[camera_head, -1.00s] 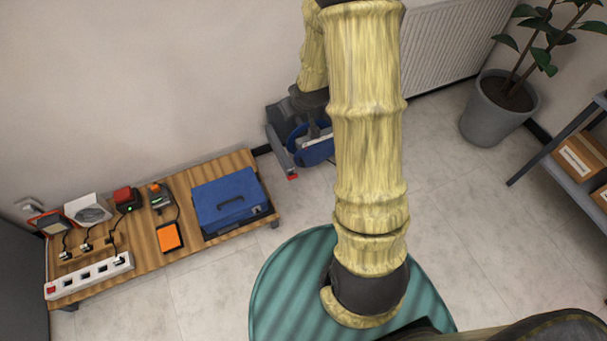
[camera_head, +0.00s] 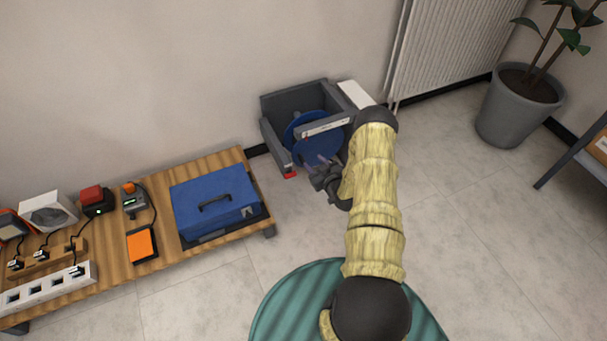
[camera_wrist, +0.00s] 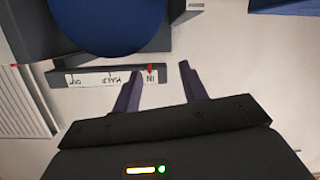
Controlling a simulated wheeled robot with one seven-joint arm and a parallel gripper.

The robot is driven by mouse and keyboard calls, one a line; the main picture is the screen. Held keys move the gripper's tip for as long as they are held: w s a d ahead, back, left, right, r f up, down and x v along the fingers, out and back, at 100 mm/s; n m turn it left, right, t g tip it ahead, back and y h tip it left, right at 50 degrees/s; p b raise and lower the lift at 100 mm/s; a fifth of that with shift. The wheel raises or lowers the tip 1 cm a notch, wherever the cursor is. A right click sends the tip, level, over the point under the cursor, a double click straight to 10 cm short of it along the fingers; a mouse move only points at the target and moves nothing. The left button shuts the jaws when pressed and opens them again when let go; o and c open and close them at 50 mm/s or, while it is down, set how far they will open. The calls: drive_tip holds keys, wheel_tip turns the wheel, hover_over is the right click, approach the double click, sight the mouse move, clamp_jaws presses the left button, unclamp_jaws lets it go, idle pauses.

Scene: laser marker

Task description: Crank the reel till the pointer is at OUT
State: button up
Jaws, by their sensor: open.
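The reel is a blue disc (camera_head: 318,150) in a grey open-topped housing (camera_head: 272,125) on the floor against the wall. The blue disc (camera_wrist: 108,25) also fills the top of the wrist view. A white scale strip (camera_wrist: 110,77) below it reads IN, HALF and OUT, upside down. A red pointer (camera_wrist: 150,69) stands at IN. My gripper (camera_head: 316,163) is beside the front of the reel. In the wrist view my gripper (camera_wrist: 160,70) is open with nothing between its fingers, its left finger overlapping the strip near IN. I cannot make out a crank handle.
A low wooden bench (camera_head: 160,243) with a blue toolbox (camera_head: 213,203) stands left of the reel. A radiator (camera_head: 455,45) and a potted plant (camera_head: 515,105) are on the right. Pale floor lies open before the reel. A green round surface (camera_head: 290,305) is near my arm.

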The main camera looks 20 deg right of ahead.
drive_tip(key=s+f+m+t+b, duration=0.1)
drive_tip(key=s+f+b, duration=0.4)
drive_tip(key=f, duration=0.8)
drive_tip(key=shift+s+d+t+h, duration=0.25)
drive_tip(key=shift+d+t+h, duration=0.15)
drive_tip(key=shift+t, duration=0.5)
drive_tip(key=shift+w+b, duration=0.15)
drive_tip(key=shift+b, duration=0.15)
